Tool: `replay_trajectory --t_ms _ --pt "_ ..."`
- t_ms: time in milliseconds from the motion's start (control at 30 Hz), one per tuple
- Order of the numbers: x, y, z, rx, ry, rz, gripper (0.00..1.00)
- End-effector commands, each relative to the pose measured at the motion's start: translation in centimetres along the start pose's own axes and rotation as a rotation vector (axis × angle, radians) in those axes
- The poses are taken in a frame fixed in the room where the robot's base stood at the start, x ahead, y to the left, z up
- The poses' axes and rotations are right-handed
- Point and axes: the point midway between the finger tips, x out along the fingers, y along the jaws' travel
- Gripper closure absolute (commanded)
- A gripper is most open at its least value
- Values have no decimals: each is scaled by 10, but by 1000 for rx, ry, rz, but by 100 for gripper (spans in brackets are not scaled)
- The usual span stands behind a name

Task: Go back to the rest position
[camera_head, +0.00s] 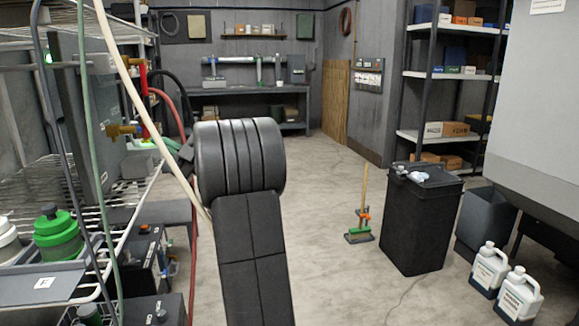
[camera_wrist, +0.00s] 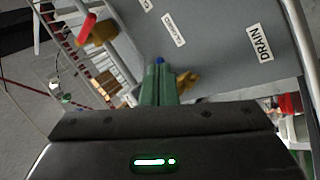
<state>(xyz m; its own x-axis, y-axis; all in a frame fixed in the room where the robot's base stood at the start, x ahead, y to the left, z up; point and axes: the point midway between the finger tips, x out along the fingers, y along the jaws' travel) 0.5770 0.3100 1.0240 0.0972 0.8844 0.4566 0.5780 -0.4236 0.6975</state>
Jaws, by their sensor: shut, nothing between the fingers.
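My gripper (camera_wrist: 161,68) shows in the wrist view as two green fingers, closed together with nothing held. A small blue spot shows at their tips. Beside them on the right is a brass fitting (camera_wrist: 188,80); I cannot tell whether they touch it. Behind is a grey panel with a "DRAIN" label (camera_wrist: 260,43). In the head view my black arm rises in the middle, and I cannot make out the gripper clearly there.
A black bin (camera_head: 420,225), a broom (camera_head: 361,215) and white jugs (camera_head: 518,295) stand at the right.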

Motion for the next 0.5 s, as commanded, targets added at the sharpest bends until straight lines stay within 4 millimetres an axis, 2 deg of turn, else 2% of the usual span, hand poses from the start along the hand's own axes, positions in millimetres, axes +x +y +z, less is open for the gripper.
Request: replay_trajectory --t_ms 500 --pt "-1 3 -2 152 -100 -4 100"
